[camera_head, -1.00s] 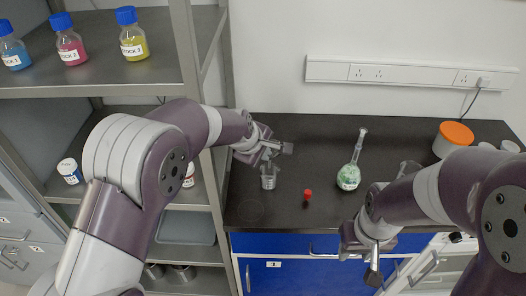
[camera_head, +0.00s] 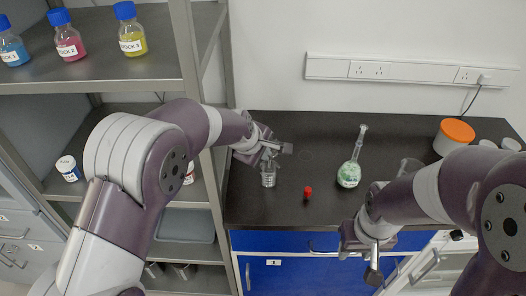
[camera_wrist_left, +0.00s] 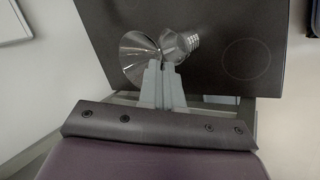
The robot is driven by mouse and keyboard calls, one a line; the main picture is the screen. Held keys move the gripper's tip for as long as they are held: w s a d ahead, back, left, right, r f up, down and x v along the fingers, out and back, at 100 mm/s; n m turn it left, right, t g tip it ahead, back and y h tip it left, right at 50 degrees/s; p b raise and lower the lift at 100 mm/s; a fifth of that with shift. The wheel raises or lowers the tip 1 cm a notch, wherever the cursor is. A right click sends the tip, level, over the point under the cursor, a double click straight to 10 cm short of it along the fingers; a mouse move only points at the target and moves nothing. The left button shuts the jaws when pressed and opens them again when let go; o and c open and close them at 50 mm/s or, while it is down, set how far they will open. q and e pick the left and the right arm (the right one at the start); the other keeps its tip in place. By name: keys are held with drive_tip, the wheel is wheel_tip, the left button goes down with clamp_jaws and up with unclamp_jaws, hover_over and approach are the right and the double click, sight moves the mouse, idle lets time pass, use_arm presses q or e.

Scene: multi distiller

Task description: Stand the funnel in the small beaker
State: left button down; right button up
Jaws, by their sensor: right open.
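The clear funnel (camera_wrist_left: 138,60) shows in the left wrist view with its wide cone to the left of my left fingertips (camera_wrist_left: 161,66). The fingers are close together on its narrow part, which they partly hide. The small beaker (camera_head: 268,179) stands upright on the dark bench, just below my left gripper (camera_head: 270,154) in the head view. Clear glass with marked rings, likely this beaker (camera_wrist_left: 181,44), shows just beyond the fingertips. I cannot tell whether the stem is inside it. My right gripper (camera_head: 373,266) is open, empty, and low in front of the bench.
A round flask (camera_head: 349,175) with green-white contents and a small red-topped item (camera_head: 308,193) stand right of the beaker. An orange-lidded tub (camera_head: 456,137) is at the far right. A metal shelf (camera_head: 190,80) stands close on the left. The middle back of the bench is clear.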

use_arm(q)
drive_tip(key=shift+f+b, duration=1.85)
drive_tip(key=shift+f, duration=0.8)
drive_tip(key=c, duration=1.2)
unclamp_jaws()
drive_tip(key=shift+c, duration=0.2)
drive_tip(key=shift+r, duration=0.1)
drive_tip(key=v, duration=1.2)
drive_tip(key=shift+r, duration=0.25)
drive_tip(key=shift+s+a, duration=0.1)
drive_tip(key=shift+s, duration=0.05)
drive_tip(key=s+a+f+m+g+y+p, duration=0.1)
drive_tip(key=s+a+f+m, duration=0.3)
drive_tip(key=s, duration=0.5)
drive_tip(key=s+a+f+m+g+y+p, duration=0.2)
drive_tip(key=s+a+f+m+g, duration=0.1)
drive_tip(key=s+a+m, duration=0.5)
drive_tip(key=shift+s+a+f+g+p, duration=0.3)
drive_tip(key=shift+s+a+f, duration=0.4)
drive_tip(key=shift+s, duration=0.25)
